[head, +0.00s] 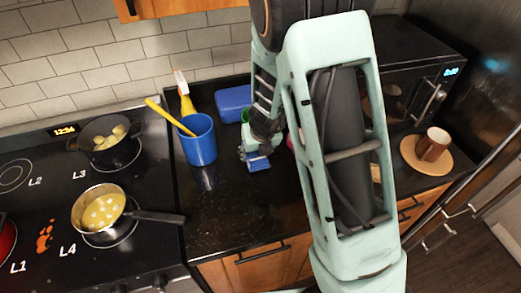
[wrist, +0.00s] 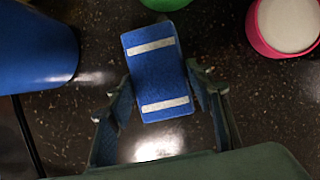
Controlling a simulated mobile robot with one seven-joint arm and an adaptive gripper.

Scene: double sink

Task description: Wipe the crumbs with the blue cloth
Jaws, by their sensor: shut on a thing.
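The blue cloth (wrist: 156,75) is a small block-like piece with two white stripes, between the two fingers of my gripper (wrist: 160,97) in the wrist view. My gripper is shut on its sides. In the head view my gripper (head: 256,156) is low over the black counter, right of the blue cup, with blue of the cloth (head: 259,164) showing under it. I cannot tell whether the cloth touches the counter. I cannot make out crumbs for certain against the speckled counter. My arm hides part of the counter to the right.
A blue cup (head: 199,140) with a yellow utensil stands left of my gripper; a blue box (head: 233,102) lies behind. A pink-rimmed bowl (wrist: 284,24) is to the right. Pans (head: 99,210) and an orange-red patch (head: 45,237) are on the stove. The front counter (head: 225,215) is clear.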

